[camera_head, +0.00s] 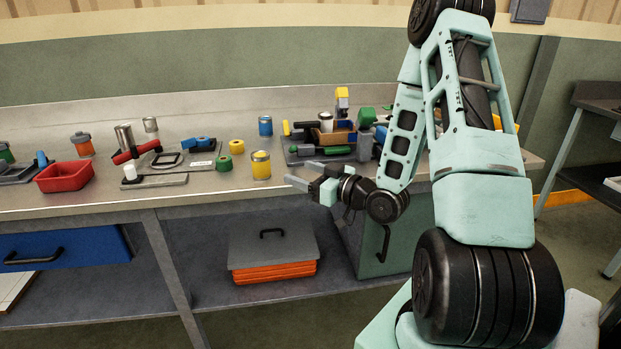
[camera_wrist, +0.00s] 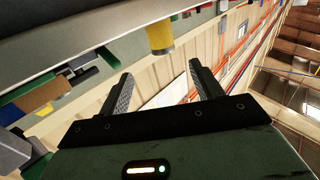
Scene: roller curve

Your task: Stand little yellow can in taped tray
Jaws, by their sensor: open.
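A little yellow can (camera_head: 261,167) with a silvery lid stands upright on the bench near its front edge. A yellow can also shows in the wrist view (camera_wrist: 159,37), beyond my fingers. My gripper (camera_head: 305,174) is open and empty, to the right of the can and apart from it, by the bench's front edge. Its two spread fingers show in the wrist view (camera_wrist: 164,84). A flat grey tray (camera_head: 203,161) with a dark square outline lies left of the can; I cannot tell for certain that it is the taped tray. Blue items lie on its back part.
Green (camera_head: 224,162) and yellow (camera_head: 237,146) rolls stand between can and flat tray. A blue can (camera_head: 265,126) stands behind. A red bin (camera_head: 64,176) is at left. A cluttered dark tray (camera_head: 306,157) lies right of the can. The bench front before the can is clear.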

